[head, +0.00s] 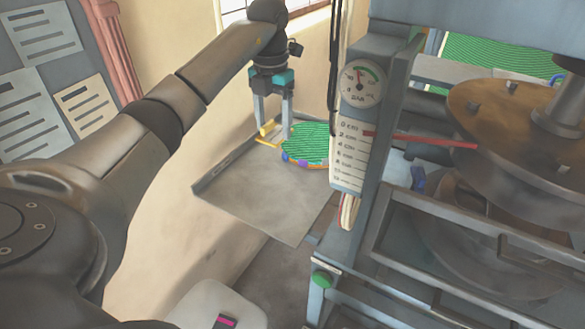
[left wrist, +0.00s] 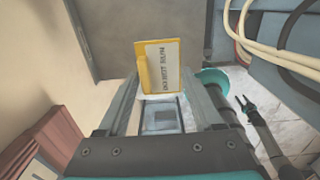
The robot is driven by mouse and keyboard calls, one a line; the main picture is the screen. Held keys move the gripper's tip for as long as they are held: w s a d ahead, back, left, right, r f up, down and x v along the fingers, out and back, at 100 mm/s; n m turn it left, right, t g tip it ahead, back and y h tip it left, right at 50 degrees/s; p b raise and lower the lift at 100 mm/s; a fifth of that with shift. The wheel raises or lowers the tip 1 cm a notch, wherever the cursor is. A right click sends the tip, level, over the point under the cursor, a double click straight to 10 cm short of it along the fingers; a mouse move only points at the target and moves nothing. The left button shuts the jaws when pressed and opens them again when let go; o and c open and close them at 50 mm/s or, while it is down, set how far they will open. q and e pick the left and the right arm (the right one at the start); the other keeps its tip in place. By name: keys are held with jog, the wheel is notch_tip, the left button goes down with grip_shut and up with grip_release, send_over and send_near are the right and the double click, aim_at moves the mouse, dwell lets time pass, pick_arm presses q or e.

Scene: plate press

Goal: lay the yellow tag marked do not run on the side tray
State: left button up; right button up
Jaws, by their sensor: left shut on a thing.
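The yellow tag (left wrist: 146,72) is in my left gripper (left wrist: 165,100), its white face with DO NOT RUN lettering turned to the left wrist camera. In the head view my left gripper (head: 274,133) points down, shut on the tag (head: 266,129), which shows as small yellow edges at the fingertips. The grey side tray (head: 265,195) lies below, and the tag appears over its back part. I cannot tell how large the gap is between tag and tray.
A green striped round piece (head: 308,147) with a coloured rim shows at the tray's back right. The press post with a dial gauge (head: 361,84) and scale (head: 347,155) stands right of the tray. A red pointer (head: 425,140) juts across there. The tray's front is bare.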

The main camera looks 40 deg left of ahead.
pick_arm(q)
jog(key=b, duration=0.3)
send_over(278, 199)
notch_tip(278, 199, down, 13)
notch_tip(278, 199, down, 6)
jog(key=shift+f+b, duration=0.2)
jog(key=shift+b, duration=0.5)
jog(key=shift+a+f, duration=0.1)
jog(key=shift+f, duration=0.25)
jog(key=o, duration=1.4)
jog(key=shift+c, duration=0.2)
pick_arm(e)
jog(key=f, duration=0.1)
jog(key=w+f, duration=0.1)
jog(key=f, duration=0.1)
jog(key=d+f, duration=0.1)
jog(key=shift+w+d+f, duration=0.1)
jog(key=shift+w+f, duration=0.2)
jog(key=shift+f, duration=0.1)
jog(key=shift+r, duration=0.1)
